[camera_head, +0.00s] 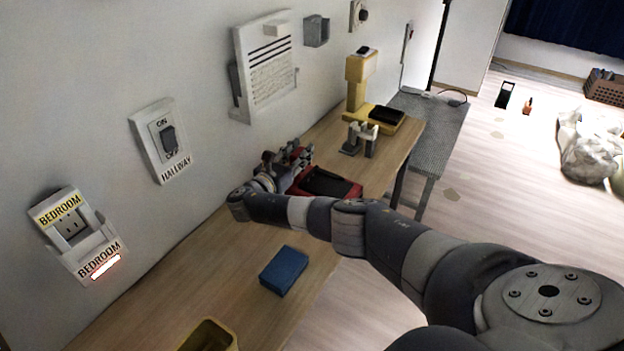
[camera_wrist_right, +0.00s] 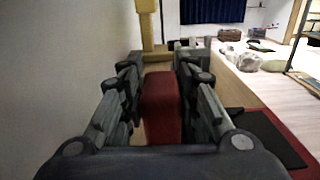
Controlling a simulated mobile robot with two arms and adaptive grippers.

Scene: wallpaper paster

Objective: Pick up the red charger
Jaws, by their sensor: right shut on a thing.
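The red charger (camera_head: 316,183) stands on the wooden table by the wall, its black pad facing up. My right gripper (camera_head: 290,157) reaches over from the right and is around the charger's wall side. In the right wrist view the red upright part (camera_wrist_right: 161,108) sits between the fingers, which are shut on it. The red-edged base (camera_wrist_right: 292,142) with its black pad shows at the lower right. My gripper and forearm hide part of the charger in the head view. I cannot tell whether its base touches the table. My left gripper is not in view.
A yellow charger (camera_head: 361,75) stands beyond, with a small grey stand (camera_head: 360,138) before it. A blue box (camera_head: 284,270) and a yellow container (camera_head: 211,337) are nearer on the table (camera_head: 215,282). Wall switches (camera_head: 161,140) and a socket (camera_head: 72,228) line the left.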

